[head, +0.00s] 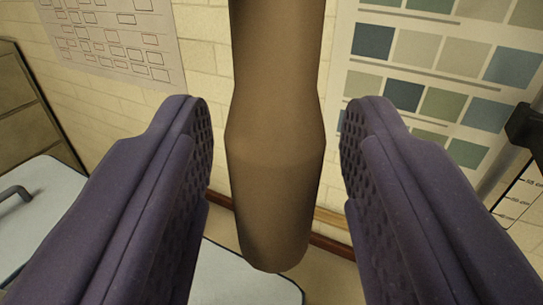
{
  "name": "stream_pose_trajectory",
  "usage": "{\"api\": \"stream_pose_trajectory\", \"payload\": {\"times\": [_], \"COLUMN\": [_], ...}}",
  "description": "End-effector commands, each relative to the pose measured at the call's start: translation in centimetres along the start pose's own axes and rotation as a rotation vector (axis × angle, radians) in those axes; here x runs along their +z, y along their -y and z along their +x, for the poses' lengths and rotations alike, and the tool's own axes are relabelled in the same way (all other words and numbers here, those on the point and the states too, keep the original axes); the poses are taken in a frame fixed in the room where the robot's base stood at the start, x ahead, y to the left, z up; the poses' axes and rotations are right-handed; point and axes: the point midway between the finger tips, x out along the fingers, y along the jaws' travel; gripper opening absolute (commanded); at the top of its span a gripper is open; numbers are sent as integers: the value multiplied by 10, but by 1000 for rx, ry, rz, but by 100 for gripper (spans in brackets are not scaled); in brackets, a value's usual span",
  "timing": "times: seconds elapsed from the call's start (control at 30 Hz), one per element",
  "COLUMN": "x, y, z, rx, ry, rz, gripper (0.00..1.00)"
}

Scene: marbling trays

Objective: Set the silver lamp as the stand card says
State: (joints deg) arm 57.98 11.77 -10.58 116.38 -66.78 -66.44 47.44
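My gripper (275,140) is open, with its two purple, dimpled fingers on either side of a smooth grey-brown tapered cylinder (276,170). The cylinder comes down from the top of the view and ends in a rounded lower end below the fingertips. A narrow gap shows between it and each finger. I cannot tell whether this is the silver lamp or how far it is in depth. No stand card can be made out.
A post with centimetre marks (517,198) and a black clamp-like part (526,125) stand at the right edge. A colour-swatch chart (440,85) and a printed sheet (112,42) hang on the brick wall. Pale surfaces (60,215) lie below, with a grey handle (14,191) at left.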

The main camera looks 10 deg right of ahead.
Motion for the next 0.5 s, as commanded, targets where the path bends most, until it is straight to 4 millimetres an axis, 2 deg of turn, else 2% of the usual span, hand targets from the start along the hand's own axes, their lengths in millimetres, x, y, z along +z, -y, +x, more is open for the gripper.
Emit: {"api": "stream_pose_trajectory", "payload": {"times": [0.3, 0.37, 0.5], "x": [3, 3, 4], "y": [0, 0, -1], "z": [-3, -10, -36], "rx": [0, 1, 2], "ry": [4, 4, 4], "rz": [2, 1, 1], "gripper": [46, 46, 46]}}
